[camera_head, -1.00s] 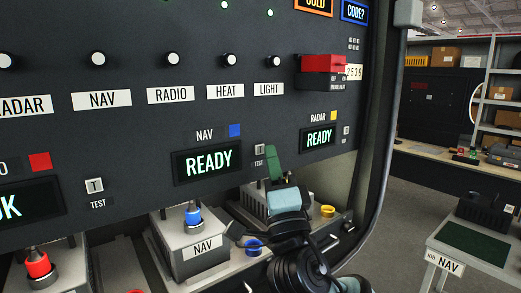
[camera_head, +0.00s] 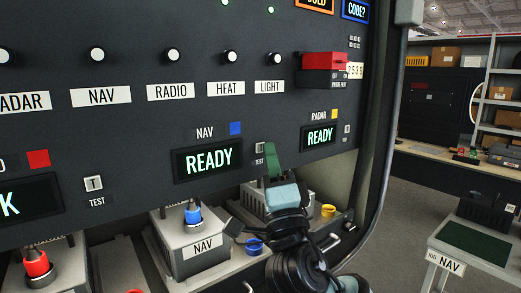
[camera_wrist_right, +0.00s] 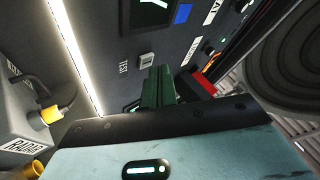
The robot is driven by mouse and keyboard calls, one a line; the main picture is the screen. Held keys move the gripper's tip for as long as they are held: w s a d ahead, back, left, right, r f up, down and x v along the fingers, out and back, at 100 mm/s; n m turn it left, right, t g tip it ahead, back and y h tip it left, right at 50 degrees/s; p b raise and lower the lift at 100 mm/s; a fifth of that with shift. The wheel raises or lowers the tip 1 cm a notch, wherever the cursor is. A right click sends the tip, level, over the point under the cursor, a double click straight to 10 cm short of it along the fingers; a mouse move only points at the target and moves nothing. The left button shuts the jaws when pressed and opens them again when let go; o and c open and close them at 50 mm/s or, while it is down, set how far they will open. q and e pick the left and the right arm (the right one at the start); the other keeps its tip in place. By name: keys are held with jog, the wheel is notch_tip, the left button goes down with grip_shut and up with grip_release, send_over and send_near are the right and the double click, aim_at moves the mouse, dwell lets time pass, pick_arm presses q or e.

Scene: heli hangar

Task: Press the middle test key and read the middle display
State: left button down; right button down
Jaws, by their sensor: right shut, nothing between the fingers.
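The middle display (camera_head: 208,159), under a NAV label and a blue square, reads READY in green; its edge also shows in the wrist view (camera_wrist_right: 150,12). The middle test key (camera_head: 259,147) is a small pale square to its right, partly hidden by my right gripper. In the wrist view the key (camera_wrist_right: 146,60) is in plain sight with its TEST label. My right gripper (camera_head: 270,150) has its green fingers shut and empty, pointing up at the panel just beside the key. In the wrist view the fingertips (camera_wrist_right: 158,70) appear close to the key; contact cannot be told. My left gripper is out of view.
The RADAR display (camera_head: 320,138) also reads READY. The left display (camera_head: 22,199) and its test key (camera_head: 93,184) are further left. Below stand a NAV box (camera_head: 190,258) with a blue plug and a red plug (camera_head: 36,263). A red switch guard (camera_head: 323,62) is upper right.

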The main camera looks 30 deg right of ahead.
jog(key=shift+w, duration=0.2)
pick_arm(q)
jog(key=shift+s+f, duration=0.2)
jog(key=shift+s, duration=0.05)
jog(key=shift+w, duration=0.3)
pick_arm(e)
jog(key=shift+w, duration=0.1)
